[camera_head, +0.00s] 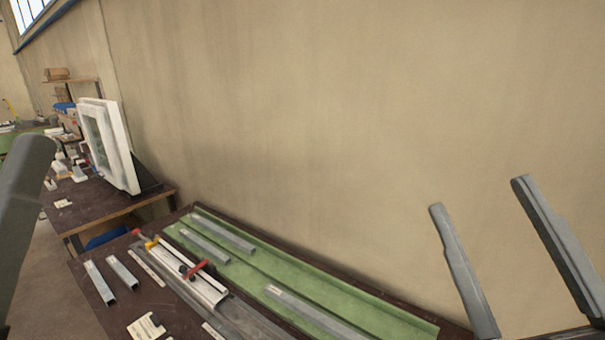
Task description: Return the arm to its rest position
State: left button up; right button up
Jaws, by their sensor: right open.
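My right gripper (478,193) is at the right of the head view, its two grey fingers spread wide and pointing up. Nothing is between the fingers; the plain wall shows through the gap. It is to the right of the bench's clamp and profiles, in front of the wall. A grey part of my left arm (22,205) cuts in at the left edge, close to the camera. Only one piece of it shows, so its jaw state is hidden.
A dark bench holds a green tray (262,262) with metal profiles (224,232). Beside it is a clamp fixture with a red handle (196,269). Short profiles (100,282) lie at left. A white frame (110,145) stands on another table. Bare wall fills the right.

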jog(key=s+d+r+m+t+h+p, duration=0.15)
jog(key=r+m+p, duration=0.35)
jog(key=r+p, duration=1.15)
jog(key=s+d+r+m+t+h+p, duration=0.1)
jog(key=s+r+m+h+p, duration=0.2)
jog(key=r+p, duration=1.3)
notch_tip(320, 180, down, 34)
jog(key=w+m+b, duration=0.1)
jog(key=b, duration=3.9)
jog(key=shift+w+f, duration=0.15)
jog(key=shift+f, duration=0.05)
jog(key=shift+d, duration=0.1)
notch_tip(320, 180, up, 37)
jog(key=p, duration=3.7)
